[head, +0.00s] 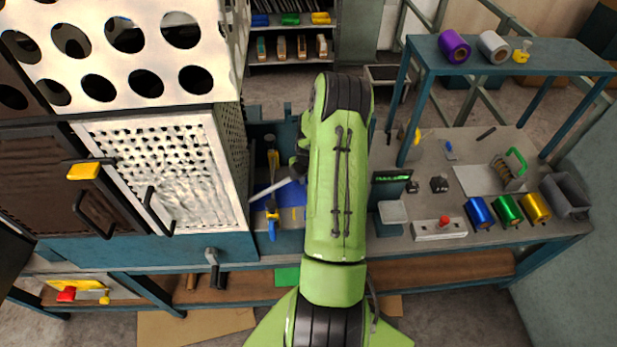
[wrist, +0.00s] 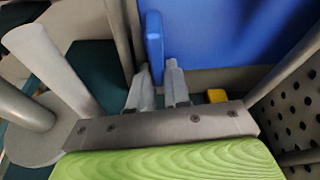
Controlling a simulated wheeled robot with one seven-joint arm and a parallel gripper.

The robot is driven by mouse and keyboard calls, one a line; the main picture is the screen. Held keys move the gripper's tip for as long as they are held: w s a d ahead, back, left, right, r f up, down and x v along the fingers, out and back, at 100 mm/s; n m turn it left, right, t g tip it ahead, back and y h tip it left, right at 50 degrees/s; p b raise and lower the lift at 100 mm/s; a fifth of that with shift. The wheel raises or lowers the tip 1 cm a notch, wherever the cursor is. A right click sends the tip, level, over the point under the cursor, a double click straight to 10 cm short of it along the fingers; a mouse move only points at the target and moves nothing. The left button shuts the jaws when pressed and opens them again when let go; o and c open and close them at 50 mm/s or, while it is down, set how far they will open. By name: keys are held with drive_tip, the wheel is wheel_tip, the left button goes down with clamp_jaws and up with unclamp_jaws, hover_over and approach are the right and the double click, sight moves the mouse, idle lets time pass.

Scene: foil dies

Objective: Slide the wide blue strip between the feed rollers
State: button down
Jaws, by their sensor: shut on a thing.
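My gripper (wrist: 158,78) shows in the wrist view with its two grey fingers close together. An upright, narrow blue piece (wrist: 153,42) stands at the fingertips, its lower end between them. I cannot tell whether this piece is an edge of the strip or a separate part. A wide flat blue sheet (wrist: 235,35) lies just beyond and to the right; blue also shows in the head view (head: 264,193), left of my arm. Grey bars (wrist: 60,65) flank the gripper; I cannot tell which are feed rollers. In the head view my arm largely hides the fingertips.
A white perforated cabinet (head: 160,170) stands close on the left. Blue, green and yellow rolls (head: 507,209) lie on the bench at right, near a red-button box (head: 440,229). A raised shelf (head: 540,57) holds purple and white rolls. A perforated wall (wrist: 298,105) is close at right in the wrist view.

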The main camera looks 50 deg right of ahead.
drive_tip(key=shift+w+a+b, duration=0.2)
drive_tip(key=shift+w+a, duration=0.35)
drive_tip(key=shift+w, duration=0.25)
drive_tip(key=shift+w+a+b, duration=0.25)
drive_tip(key=shift+w+a, duration=0.3)
drive_tip(key=shift+w, duration=0.2)
drive_tip(key=shift+w+a+b, duration=0.2)
drive_tip(key=shift+w+a, duration=0.35)
drive_tip(key=shift+w, duration=0.25)
drive_tip(key=shift+w+d+b, duration=0.1)
drive_tip(key=shift+w+b, duration=0.15)
drive_tip(key=shift+b, duration=0.2)
idle(0.6)
drive_tip(key=c, duration=1)
unclamp_jaws()
drive_tip(key=shift+r, duration=0.15)
